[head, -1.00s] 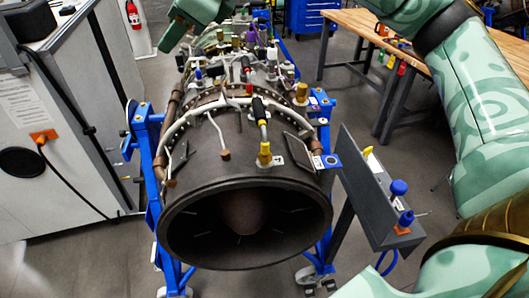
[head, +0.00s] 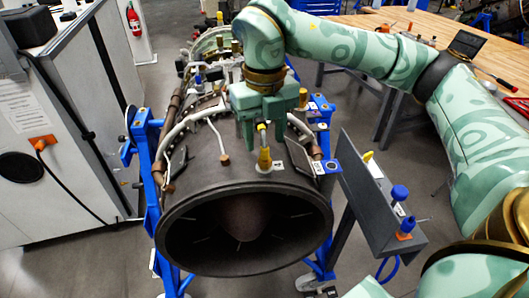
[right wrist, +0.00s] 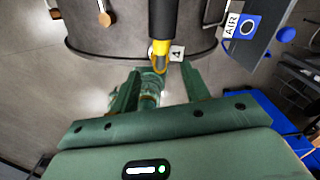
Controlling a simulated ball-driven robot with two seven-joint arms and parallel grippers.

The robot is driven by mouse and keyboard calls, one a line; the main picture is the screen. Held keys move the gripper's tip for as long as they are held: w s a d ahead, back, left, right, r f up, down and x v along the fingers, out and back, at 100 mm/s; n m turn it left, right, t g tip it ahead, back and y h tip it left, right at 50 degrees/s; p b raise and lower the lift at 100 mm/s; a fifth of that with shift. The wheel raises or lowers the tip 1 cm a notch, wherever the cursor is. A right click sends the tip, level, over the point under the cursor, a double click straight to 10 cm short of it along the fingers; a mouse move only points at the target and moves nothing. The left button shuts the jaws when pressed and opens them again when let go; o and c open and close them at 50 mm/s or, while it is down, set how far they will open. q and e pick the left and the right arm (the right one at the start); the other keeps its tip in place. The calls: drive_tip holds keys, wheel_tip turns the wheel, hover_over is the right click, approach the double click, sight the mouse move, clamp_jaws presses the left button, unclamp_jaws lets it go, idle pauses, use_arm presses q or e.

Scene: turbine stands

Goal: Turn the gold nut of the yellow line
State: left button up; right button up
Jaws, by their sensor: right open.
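The yellow line (head: 262,128) comes down to a yellow-gold fitting with the gold nut (head: 264,158) on top of the dark engine casing, near its front rim. In the right wrist view the line is a black hose (right wrist: 163,16) ending in a yellow collar, with the gold nut (right wrist: 160,64) below. My right gripper (head: 264,145) is open and points down over the fitting, one finger on each side of the line. In the right wrist view the fingertips (right wrist: 160,72) flank the nut, and no grip on it shows. My left gripper is out of view.
The engine (head: 225,185) rests in a blue stand (head: 145,165). Other pipes, including a white one (head: 208,125), run close by on the casing. A grey panel (head: 365,190) with blue and yellow fittings stands to the right. A wooden bench (head: 440,25) is behind.

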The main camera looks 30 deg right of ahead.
sight(265, 145)
wheel_tip(265, 145, down, 5)
drive_tip(key=shift+f, duration=0.1)
drive_tip(key=c, duration=1)
drive_tip(key=shift+m, duration=0.6)
drive_tip(key=o, duration=1)
wheel_tip(265, 145, up, 16)
drive_tip(key=shift+r, duration=0.2)
